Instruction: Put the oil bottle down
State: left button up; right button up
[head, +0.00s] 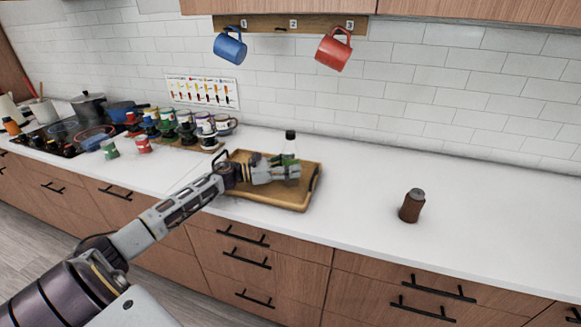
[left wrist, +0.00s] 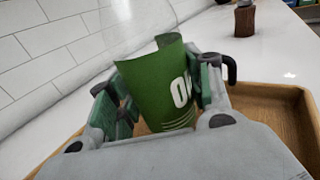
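The oil bottle (head: 290,147) is clear with a black cap. Its green label with white letters (left wrist: 158,88) shows in the left wrist view, between the fingers. My left gripper (head: 284,172) is shut on the bottle, with a finger against each side of the label. The bottle looks upright in the head view, over the wooden tray (head: 312,190). Its base is hidden by the gripper, so I cannot tell whether it touches the tray. My right gripper is not in view.
A brown shaker (head: 411,206) stands alone on the white counter at the right. Several small jars and mugs (head: 187,130) stand left of the tray. A blue mug (head: 230,47) and a red mug (head: 333,50) hang above. The counter between tray and shaker is clear.

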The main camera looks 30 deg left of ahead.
pick_arm(q)
jog(key=o, duration=0.4)
jog(key=shift+c, duration=0.2)
jog(key=shift+r, duration=0.1)
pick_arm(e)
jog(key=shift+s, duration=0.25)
pick_arm(q)
jog(key=shift+s+a, duration=0.3)
jog(key=shift+s, duration=0.05)
jog(key=shift+v, duration=2.4)
jog(key=shift+b+v, duration=0.3)
jog(key=shift+v, duration=2.7)
jog(key=shift+s+a, duration=0.15)
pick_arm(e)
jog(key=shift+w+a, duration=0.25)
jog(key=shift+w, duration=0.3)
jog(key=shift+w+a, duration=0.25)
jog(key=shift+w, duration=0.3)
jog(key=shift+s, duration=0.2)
